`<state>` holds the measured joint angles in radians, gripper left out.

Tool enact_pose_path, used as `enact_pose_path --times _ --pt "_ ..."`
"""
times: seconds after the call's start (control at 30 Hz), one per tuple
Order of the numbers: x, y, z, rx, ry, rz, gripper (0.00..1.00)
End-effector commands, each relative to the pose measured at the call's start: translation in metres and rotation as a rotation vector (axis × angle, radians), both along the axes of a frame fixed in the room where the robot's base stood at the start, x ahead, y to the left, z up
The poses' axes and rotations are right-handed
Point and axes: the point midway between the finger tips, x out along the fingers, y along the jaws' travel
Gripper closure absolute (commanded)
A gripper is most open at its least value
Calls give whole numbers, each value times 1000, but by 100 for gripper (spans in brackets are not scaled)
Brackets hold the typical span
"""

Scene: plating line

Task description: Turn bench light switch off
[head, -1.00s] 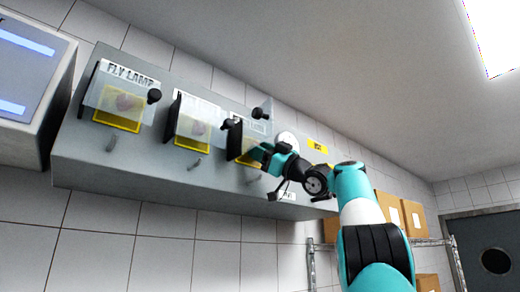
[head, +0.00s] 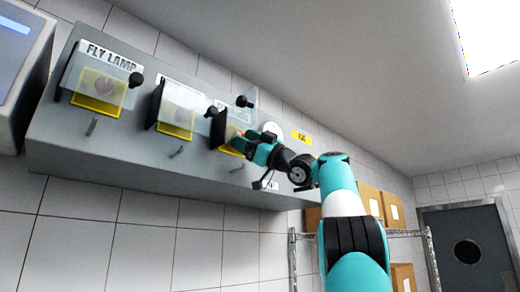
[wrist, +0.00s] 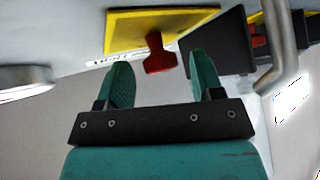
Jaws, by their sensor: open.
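A red switch handle (wrist: 158,54) stands out from a yellow plate (wrist: 130,28) in the wrist view. My gripper (wrist: 160,78) is open, with one teal fingertip on each side just short of the handle and nothing held. In the head view my gripper (head: 243,143) is at the third yellow-backed switch (head: 230,138) on the grey panel (head: 130,160), and largely hides the handle there. A clear cover with a black knob (head: 243,101) stands raised above this switch. Its label is too small and covered to read.
The switch marked FLY LAMP (head: 100,90) and the second switch (head: 178,118) sit to the left under clear covers. In the wrist view a dark plate (wrist: 215,42) and a grey metal bar (wrist: 285,50) are close on the right. Boxes (head: 370,200) stand on a rack at right.

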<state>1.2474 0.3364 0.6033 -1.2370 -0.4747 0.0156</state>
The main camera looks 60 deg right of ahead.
Motion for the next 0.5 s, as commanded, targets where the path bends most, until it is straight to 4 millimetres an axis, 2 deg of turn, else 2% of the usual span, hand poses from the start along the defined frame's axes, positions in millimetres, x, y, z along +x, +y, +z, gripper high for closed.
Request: enact_pose_path --times 0.17,0.5 --pt "-22 -10 -22 0 1 -6 39" --pt "-90 -36 -68 1 0 -7 39"
